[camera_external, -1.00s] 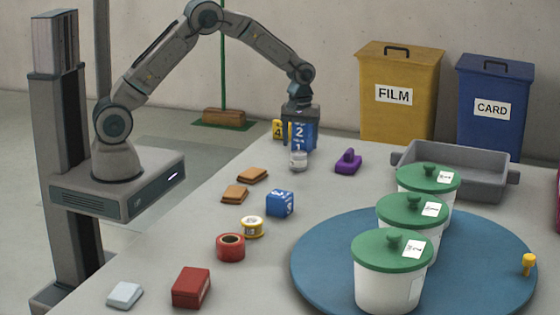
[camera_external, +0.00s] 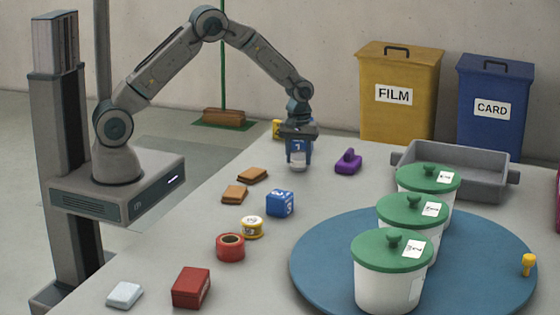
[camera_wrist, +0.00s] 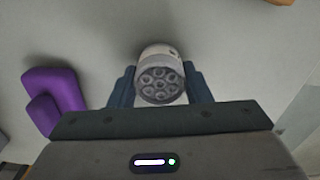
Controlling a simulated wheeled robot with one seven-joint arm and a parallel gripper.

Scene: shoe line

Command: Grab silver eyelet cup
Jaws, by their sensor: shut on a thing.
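The silver eyelet cup (camera_external: 297,161) stands on the grey table at its far end. In the wrist view the cup (camera_wrist: 160,82) is a small pale cylinder with a ring of round holes or eyelets on the end facing me. My gripper (camera_external: 298,158) is down around it, with one dark finger on each side. In the wrist view my gripper (camera_wrist: 160,90) is shut on the cup. In the external view the fingers partly cover the cup, and I cannot tell any gap below it.
A purple object (camera_external: 348,161) lies close by on the right. Brown pieces (camera_external: 252,175) and a blue cube (camera_external: 280,203) lie nearer. A grey tray (camera_external: 480,185) and green-lidded tubs (camera_external: 392,250) are at right.

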